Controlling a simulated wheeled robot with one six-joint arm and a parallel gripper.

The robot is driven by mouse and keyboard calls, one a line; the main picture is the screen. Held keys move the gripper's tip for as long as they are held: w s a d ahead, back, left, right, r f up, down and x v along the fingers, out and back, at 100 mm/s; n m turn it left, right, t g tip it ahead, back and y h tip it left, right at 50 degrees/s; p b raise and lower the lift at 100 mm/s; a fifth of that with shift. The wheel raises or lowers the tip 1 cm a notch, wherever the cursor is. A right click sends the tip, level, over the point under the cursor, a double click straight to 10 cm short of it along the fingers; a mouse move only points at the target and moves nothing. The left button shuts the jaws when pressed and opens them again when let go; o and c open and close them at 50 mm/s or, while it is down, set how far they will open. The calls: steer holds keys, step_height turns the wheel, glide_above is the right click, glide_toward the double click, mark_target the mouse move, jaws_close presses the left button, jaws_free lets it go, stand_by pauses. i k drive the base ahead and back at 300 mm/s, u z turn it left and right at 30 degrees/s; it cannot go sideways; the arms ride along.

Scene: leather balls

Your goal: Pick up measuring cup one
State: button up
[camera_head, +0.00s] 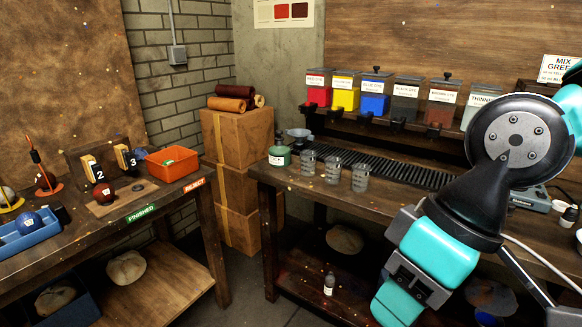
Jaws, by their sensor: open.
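Three clear measuring cups stand upright in a row on the dark bench, left of my arm: a left one (308,163), a middle one (333,172) and a right one (360,178). They have dark graduation marks and look empty. No number is readable on them, so I cannot tell which is cup one. My teal and black arm fills the right side, in front of the bench. No jaws or fingertips of my gripper can be made out. The cups stand apart from the visible arm parts.
A green bottle (279,152) stands left of the cups, with a small grey funnel-like bowl (299,135) behind. A slatted drain strip (390,166) runs behind the cups, below a row of dye dispensers (373,97). A floor gap separates the left workbench (150,215).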

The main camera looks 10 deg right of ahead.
mark_target(308, 158)
steer(key=u, duration=0.2)
steer(key=i, duration=1.7)
steer(key=u, duration=0.15)
